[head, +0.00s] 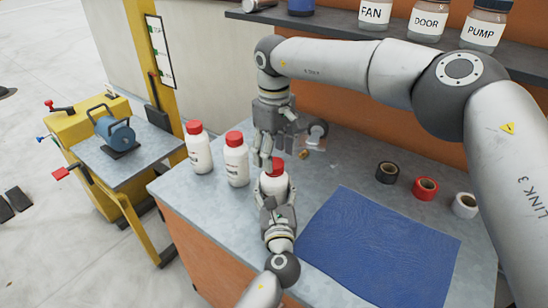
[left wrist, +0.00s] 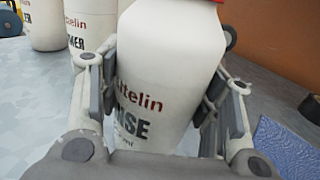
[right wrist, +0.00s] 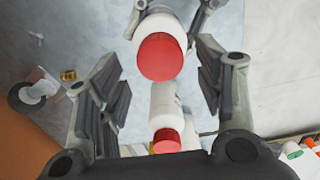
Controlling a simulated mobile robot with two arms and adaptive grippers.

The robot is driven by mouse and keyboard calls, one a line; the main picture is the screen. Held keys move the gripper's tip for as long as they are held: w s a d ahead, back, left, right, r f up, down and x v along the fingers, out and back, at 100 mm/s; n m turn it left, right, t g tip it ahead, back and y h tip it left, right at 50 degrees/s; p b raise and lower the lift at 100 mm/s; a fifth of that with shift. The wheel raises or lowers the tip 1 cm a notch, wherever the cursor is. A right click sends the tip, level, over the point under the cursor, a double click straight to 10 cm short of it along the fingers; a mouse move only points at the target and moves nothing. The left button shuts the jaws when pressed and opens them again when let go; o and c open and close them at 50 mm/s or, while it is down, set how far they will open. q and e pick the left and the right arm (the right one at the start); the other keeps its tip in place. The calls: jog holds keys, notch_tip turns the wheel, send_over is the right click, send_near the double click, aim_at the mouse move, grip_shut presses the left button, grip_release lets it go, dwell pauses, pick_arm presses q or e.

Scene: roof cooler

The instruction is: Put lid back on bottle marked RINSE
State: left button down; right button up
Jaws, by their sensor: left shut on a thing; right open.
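The white bottle marked RINSE (left wrist: 150,70) stands upright on the grey bench. My left gripper (head: 276,204) is shut around its body from the front. A red lid (head: 275,167) sits on top of this bottle; it also shows from above in the right wrist view (right wrist: 160,57). Whether it is screwed tight cannot be told. My right gripper (head: 267,158) is open, pointing down just above the lid. In the right wrist view the lid appears between the open fingers, which do not grip it.
Two similar white bottles (head: 199,150) (head: 236,162) with red lids stand to the left. A blue mat (head: 380,245) lies at right, with black (head: 387,172), red (head: 425,189) and white (head: 464,205) tape rolls behind. A shelf (head: 400,40) with jars runs above the bench.

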notch_tip(320, 180, up, 2)
jog(key=shift+r, duration=0.15)
jog(key=shift+c, duration=0.2)
